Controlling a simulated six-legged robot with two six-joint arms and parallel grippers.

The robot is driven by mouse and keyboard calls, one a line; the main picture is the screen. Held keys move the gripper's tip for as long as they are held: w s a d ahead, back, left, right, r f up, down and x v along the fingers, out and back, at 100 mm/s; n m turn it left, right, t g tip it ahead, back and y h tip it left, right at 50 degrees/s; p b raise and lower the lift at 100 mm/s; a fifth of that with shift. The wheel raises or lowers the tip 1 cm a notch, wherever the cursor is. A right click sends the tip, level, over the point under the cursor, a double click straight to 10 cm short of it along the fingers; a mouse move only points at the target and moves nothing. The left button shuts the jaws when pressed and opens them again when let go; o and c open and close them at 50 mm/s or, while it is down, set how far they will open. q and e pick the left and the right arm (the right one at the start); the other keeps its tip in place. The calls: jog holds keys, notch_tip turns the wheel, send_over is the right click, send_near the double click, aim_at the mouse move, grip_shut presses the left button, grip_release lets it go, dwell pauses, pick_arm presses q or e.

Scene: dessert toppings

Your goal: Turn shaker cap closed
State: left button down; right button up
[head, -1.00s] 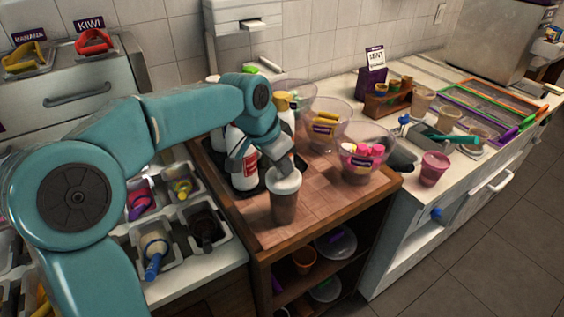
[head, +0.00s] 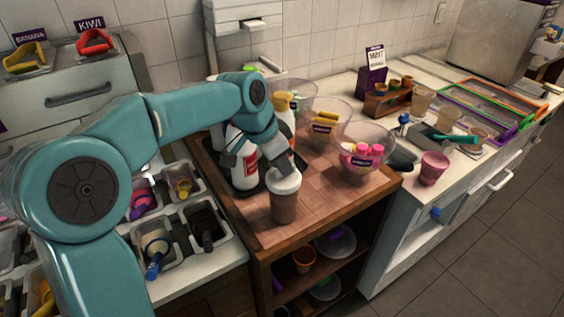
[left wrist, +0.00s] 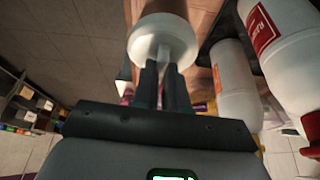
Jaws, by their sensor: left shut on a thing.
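The shaker (head: 284,203) stands upright near the front edge of the wooden counter, with a brown see-through body and a white cap (head: 284,180). My left gripper (head: 286,164) comes down on the cap from above and behind. In the left wrist view, the two dark fingers (left wrist: 163,75) are close together and shut at the white cap (left wrist: 160,40). The exact part of the cap between the fingertips is hard to make out. My right gripper is in neither view.
White bottles (head: 243,165) stand on a dark mat just behind the shaker. Clear bowls (head: 362,152) with labels stand to the right. Topping bins (head: 205,228) lie to the left. The wooden counter right of the shaker (head: 325,190) is clear.

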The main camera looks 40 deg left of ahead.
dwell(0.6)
pick_arm(q)
jog(key=c, duration=1.2)
grip_release()
jog(key=shift+o, duration=0.2)
jog(key=shift+r, duration=0.1)
jog(key=p+v, duration=0.1)
jog(key=v, duration=1.5)
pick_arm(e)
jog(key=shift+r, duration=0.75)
pick_arm(q)
jog(key=shift+s+r, duration=0.1)
jog(key=shift+s, duration=0.05)
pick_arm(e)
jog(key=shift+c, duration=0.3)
